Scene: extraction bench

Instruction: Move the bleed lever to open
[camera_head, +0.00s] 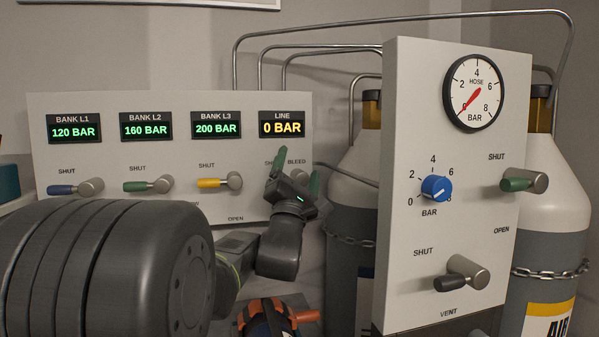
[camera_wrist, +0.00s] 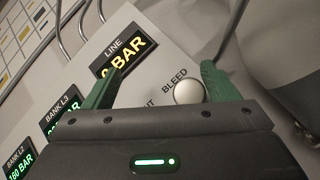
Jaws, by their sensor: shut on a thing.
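The bleed lever's round pale hub (camera_wrist: 189,92) shows in the wrist view, just under the BLEED label, between my green fingers and close to the right one. Its handle is hidden behind my gripper body. My gripper (camera_wrist: 162,72) is shut on the bleed lever, with its fingers still some way apart. In the head view my gripper (camera_head: 297,170) is at the right end of the bank panel (camera_head: 130,205), below the LINE display (camera_head: 282,124), which reads 0 BAR. SHUT and BLEED labels are partly covered, and an OPEN label shows below.
Three bank levers, blue (camera_head: 75,188), green (camera_head: 148,186) and yellow (camera_head: 220,182), point left at SHUT. The hose panel (camera_head: 405,150) stands close on the right, with a gauge (camera_head: 473,94), blue knob (camera_head: 436,188) and vent lever (camera_head: 461,274). Chained cylinders (camera_head: 355,190) stand behind.

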